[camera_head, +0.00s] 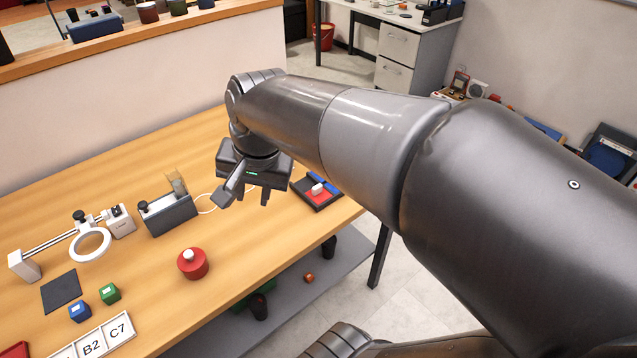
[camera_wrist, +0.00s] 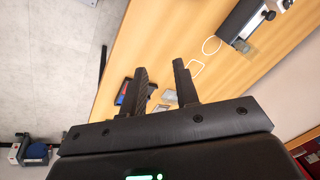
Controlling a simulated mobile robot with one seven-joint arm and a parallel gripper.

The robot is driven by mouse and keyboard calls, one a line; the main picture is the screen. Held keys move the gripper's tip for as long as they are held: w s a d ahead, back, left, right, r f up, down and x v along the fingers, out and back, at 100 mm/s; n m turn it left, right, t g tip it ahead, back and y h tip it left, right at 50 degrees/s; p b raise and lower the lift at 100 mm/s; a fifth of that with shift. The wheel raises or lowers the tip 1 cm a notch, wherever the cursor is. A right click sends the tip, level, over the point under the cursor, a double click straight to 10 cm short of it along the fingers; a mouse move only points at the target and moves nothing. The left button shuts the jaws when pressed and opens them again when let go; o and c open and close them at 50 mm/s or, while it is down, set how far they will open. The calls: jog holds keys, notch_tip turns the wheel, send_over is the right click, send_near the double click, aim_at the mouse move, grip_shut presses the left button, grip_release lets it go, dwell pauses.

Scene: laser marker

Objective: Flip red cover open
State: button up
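My gripper (camera_head: 247,200) hangs above the back right part of the wooden table. Its two fingers are apart, with nothing visible between them; they also show in the wrist view (camera_wrist: 160,68). A round red piece with a white knob (camera_head: 192,265) stands on the table, in front and to the left of my gripper. A black tray (camera_head: 330,203) with blue pieces and a red piece with a white top (camera_head: 317,189) lies to the right of my gripper, near the table's right edge. I cannot tell which red piece is the cover.
A grey device (camera_head: 170,217) with an amber panel (camera_head: 177,184) stands left of my gripper. A magnifier ring (camera_head: 76,247), blue (camera_head: 80,311) and green (camera_head: 110,293) cubes and a label strip (camera_head: 92,343) lie further left.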

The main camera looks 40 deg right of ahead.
jog(key=w+d+f+m+g, duration=0.1)
jog(key=d+m, duration=0.2)
jog(key=m, duration=0.1)
jog(key=w+d+f+m+g, duration=0.1)
jog(key=w+d+m, duration=0.1)
jog(key=d+m, duration=0.1)
jog(key=w+d+f+m+g, duration=0.1)
jog(key=w+d+f+m, duration=0.1)
jog(key=d+m, duration=0.1)
jog(key=shift+w+d+m, duration=0.1)
jog(key=shift+d+m, duration=0.05)
jog(key=shift+m, duration=0.75)
grip_shut()
jog(key=w+d+f+m+g, duration=0.2)
jog(key=d+f+m+g, duration=0.2)
jog(key=d+m, duration=0.9)
jog(key=shift+f+m+h, duration=0.3)
jog(key=shift+f+m, duration=0.5)
jog(key=shift+m, duration=0.3)
jog(key=shift+w, duration=0.1)
